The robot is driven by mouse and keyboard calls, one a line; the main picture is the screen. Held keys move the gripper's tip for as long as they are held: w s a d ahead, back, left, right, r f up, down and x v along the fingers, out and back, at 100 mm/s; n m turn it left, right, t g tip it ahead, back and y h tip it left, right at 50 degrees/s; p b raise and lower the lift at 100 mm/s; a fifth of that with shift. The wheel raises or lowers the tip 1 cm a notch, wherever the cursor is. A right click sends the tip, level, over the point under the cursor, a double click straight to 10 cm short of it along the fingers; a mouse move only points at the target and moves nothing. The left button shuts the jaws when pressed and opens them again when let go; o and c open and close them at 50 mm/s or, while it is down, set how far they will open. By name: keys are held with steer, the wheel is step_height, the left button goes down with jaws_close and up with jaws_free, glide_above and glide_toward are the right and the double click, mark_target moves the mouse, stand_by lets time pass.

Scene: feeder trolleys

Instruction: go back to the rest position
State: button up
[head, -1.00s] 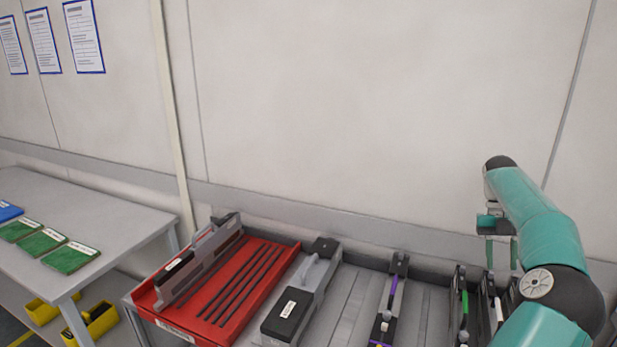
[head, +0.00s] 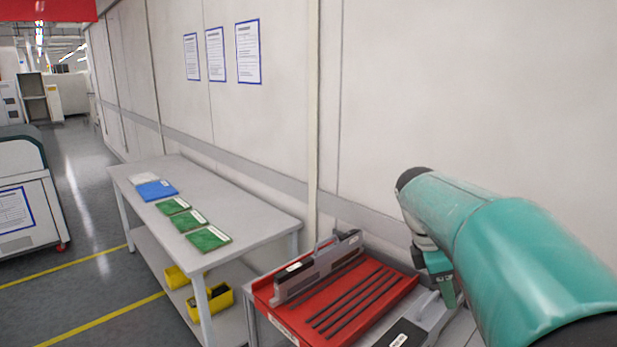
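My gripper (head: 451,293) hangs at the right of the head view, below my teal arm (head: 515,240). It points down near the right end of the red tray feeder. Its fingers are seen nearly edge-on and partly overlap. A second ago they stood apart with a clear gap, and nothing shows between them now. The arm hides most of what lies to the right.
A red tray feeder (head: 300,330) with dark rails stands at the bottom centre, a grey feeder with a black block (head: 402,336) beside it. A grey table (head: 250,222) holds green boards (head: 208,238) and a blue one (head: 156,190). Yellow bins (head: 212,300) sit below. Floor is open at left.

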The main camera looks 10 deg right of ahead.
steer(key=s+a+f+m+t+y, duration=0.2)
steer(key=s+a+m, duration=0.4)
steer(key=a, duration=0.4)
steer(key=s+a+f+m+t+y, duration=0.2)
steer(key=s+a+m+t, duration=0.3)
steer(key=a, duration=0.6)
steer(key=shift+s+f+m, duration=0.35)
steer(key=shift+s+m, duration=0.2)
steer(key=shift+m, duration=0.55)
